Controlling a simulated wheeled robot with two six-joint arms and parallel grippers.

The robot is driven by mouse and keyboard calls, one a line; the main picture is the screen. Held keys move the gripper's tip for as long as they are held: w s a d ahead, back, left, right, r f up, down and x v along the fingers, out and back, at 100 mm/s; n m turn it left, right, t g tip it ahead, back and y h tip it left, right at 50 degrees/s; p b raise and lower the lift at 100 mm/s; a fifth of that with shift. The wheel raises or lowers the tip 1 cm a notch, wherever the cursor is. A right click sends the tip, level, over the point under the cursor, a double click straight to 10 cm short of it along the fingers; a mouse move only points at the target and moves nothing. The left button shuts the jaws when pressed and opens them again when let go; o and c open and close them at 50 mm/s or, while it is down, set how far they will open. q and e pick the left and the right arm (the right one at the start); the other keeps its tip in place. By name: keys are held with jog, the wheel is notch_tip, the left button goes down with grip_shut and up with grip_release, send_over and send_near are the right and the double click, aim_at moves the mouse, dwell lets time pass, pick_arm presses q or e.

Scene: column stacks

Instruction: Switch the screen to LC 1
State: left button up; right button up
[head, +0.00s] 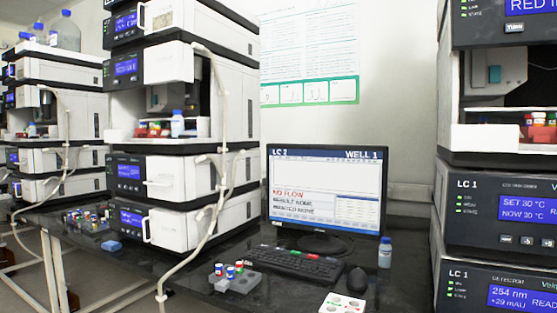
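The screen (325,188) stands on the dark bench at the middle. Its blue header reads "LC" with a digit that looks like 2 or 3, and "WELL 1" at the right. Below an empty plot, red text reads "NO FLOW". A black keyboard (300,267) lies in front of the screen, with a few coloured keys along its far edge. A dark mouse (357,281) is to its right. The stack at the right (500,183) is labelled "LC 1". Neither of my grippers is in view.
A blue-capped bottle (385,253) stands right of the screen. A pale tube (205,235) hangs before the middle stack (180,155). More stacks stand left.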

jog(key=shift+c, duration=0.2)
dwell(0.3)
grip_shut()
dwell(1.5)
